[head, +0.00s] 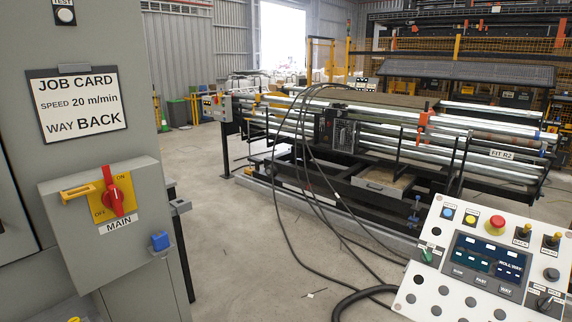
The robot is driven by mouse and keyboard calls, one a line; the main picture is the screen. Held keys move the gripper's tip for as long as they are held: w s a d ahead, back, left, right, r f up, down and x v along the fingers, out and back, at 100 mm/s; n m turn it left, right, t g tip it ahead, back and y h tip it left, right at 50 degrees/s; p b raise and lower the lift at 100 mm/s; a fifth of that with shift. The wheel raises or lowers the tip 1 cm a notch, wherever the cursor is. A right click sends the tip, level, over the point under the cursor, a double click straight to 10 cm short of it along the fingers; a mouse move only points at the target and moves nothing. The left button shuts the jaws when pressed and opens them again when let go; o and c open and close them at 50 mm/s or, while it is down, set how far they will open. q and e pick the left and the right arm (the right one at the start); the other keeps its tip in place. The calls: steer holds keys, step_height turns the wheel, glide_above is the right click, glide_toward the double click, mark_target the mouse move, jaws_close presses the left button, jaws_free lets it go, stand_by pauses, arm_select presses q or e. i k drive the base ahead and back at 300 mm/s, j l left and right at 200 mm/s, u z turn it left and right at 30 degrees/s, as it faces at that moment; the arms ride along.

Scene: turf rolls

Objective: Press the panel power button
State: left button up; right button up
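A white control panel (428,288) stands tilted at the lower right, cut off by the frame's edge. It carries a blue button (447,213), a yellow button (470,218), a red mushroom button (495,225), a green switch (426,255) and a dark display (487,259) with lit fields. Several round black knobs or buttons sit around the display. Most labels are too small to read, so I cannot tell which one is the power button. Neither of my grippers is in view.
A grey cabinet at the left carries a job card (77,103) reading "SPEED 20 m/min, WAY BACK" and a red MAIN rotary switch (114,194) with ON and OFF marks. A long roller machine (370,140) stands behind. Black cables (318,190) hang to the floor. Concrete floor between is open.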

mark_target(470, 220)
steer(key=z, duration=1.3)
